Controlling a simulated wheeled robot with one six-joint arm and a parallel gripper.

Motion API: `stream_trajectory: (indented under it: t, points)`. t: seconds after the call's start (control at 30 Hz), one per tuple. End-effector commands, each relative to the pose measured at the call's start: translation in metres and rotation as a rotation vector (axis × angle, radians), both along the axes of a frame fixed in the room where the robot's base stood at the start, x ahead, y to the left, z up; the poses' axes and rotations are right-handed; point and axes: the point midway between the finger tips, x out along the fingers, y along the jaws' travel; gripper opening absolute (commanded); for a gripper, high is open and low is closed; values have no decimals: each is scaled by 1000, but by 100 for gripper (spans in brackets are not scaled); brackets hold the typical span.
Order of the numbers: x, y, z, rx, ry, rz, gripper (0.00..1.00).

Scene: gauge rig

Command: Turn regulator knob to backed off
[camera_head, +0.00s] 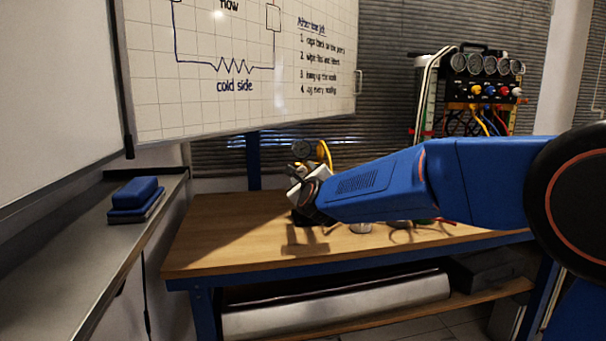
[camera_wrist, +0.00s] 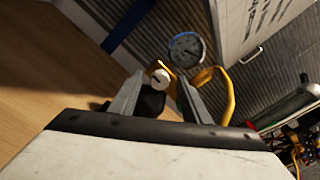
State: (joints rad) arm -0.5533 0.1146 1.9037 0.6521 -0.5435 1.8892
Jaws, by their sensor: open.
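The regulator stands on the wooden bench; its round pressure gauge (camera_head: 301,148) shows just beyond my gripper (camera_head: 296,172) in the head view. In the wrist view, the gauge (camera_wrist: 187,48) has a pale dial and sits above and beyond my fingertips (camera_wrist: 159,78). A dark rounded part, probably the regulator knob (camera_wrist: 151,103), shows between my fingers, beside the left one. A small pale round face (camera_wrist: 160,77) on a yellow body sits just above it. My fingers are apart. I cannot tell whether either touches the knob. The head view hides the knob behind my wrist.
A yellow hose (camera_wrist: 229,95) loops close to my right finger. The wooden bench (camera_head: 215,235) is clear at its left. A gauge panel with coloured knobs (camera_head: 487,90) stands at the back right. A whiteboard (camera_head: 190,100) hangs above; a blue eraser (camera_head: 135,192) lies on the left counter.

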Motion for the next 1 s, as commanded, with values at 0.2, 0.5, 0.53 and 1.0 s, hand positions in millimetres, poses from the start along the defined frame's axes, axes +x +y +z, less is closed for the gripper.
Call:
stream_trajectory:
  t: [0.2, 0.5, 0.53, 1.0]
  points:
    - [7, 2, 0, 0, 0, 0, 43]
    - [7, 2, 0, 0, 0, 0, 17]
    - [7, 2, 0, 0, 0, 0, 10]
    - [6, 2, -1, -71, -16, 1, 2]
